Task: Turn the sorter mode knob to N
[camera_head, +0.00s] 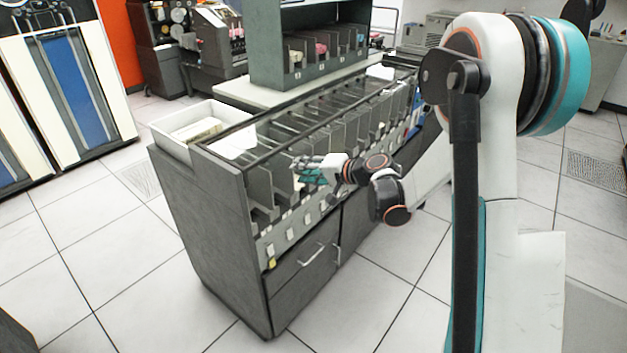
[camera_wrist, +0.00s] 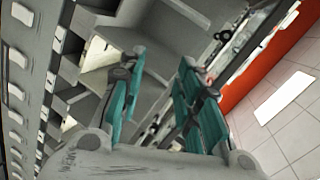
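The sorter (camera_head: 215,225) is a long dark grey cabinet with a row of open pockets along its top. Small pale tabs run along its front edge below the pockets. My gripper (camera_head: 308,168) is over the pockets near the sorter's front edge, with my arm reaching in from the right. In the wrist view my gripper (camera_wrist: 160,66) has its two teal fingers apart, with nothing between them. Grey pocket dividers (camera_wrist: 97,108) lie beyond and left of the fingers. I cannot make out the mode knob or its letters in either view.
A white tray (camera_head: 158,132) with cards sits on the sorter's near left end. A green-grey rack (camera_head: 262,50) stands behind it. A small yellow piece (camera_head: 271,264) is at the front left corner. The tiled floor (camera_head: 130,290) in front is clear.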

